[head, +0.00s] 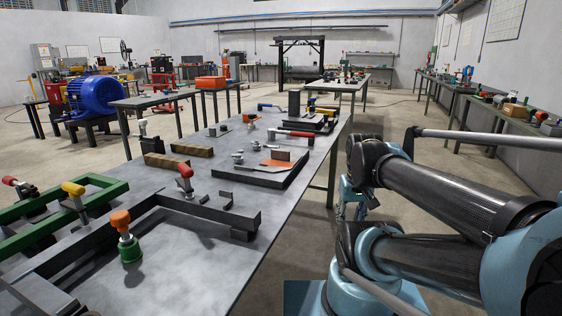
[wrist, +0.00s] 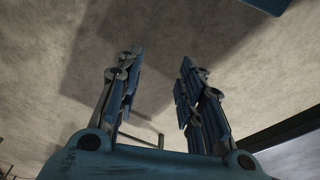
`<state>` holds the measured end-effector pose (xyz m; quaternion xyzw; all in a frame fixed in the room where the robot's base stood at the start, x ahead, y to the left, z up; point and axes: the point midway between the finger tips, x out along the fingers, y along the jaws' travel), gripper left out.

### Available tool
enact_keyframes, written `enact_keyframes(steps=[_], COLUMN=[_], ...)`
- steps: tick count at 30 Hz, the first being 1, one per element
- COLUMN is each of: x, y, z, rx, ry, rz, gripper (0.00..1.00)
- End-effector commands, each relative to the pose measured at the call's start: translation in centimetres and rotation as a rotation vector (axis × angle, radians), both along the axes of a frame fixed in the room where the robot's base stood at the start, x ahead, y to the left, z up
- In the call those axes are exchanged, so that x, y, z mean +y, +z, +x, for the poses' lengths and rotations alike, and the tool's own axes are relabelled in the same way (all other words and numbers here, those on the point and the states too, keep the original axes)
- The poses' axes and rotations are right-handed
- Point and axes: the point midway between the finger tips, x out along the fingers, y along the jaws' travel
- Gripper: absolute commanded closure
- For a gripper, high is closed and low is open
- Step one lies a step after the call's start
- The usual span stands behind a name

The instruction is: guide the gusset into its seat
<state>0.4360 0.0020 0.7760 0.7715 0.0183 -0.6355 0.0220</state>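My gripper (wrist: 160,70) is open and empty in the wrist view, its two blue jointed fingers apart above bare concrete floor. In the head view my arm is at the right, beside the table, and the gripper is out of sight. I cannot tell for sure which part is the gusset or its seat. A dark flat plate (head: 252,177) on the table carries an orange piece (head: 277,164) and a small brown upright block. Nearer, a dark steel frame (head: 205,210) lies with a red-handled clamp (head: 185,178) on it. No gripper touches them.
The long grey table (head: 190,262) also holds a green frame (head: 45,215), an orange-topped green knob (head: 127,240), wooden blocks (head: 192,149) and several clamps. A blue motor (head: 95,96) stands at the left.

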Motion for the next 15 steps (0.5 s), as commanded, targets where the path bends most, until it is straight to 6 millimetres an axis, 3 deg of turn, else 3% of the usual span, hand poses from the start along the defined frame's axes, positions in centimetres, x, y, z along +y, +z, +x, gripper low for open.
enact_keyframes(steps=[15], x=[4.7], y=[14.1], z=[11.7], rx=[0.067], ry=[0.434], rz=[-0.052], gripper=[0.65])
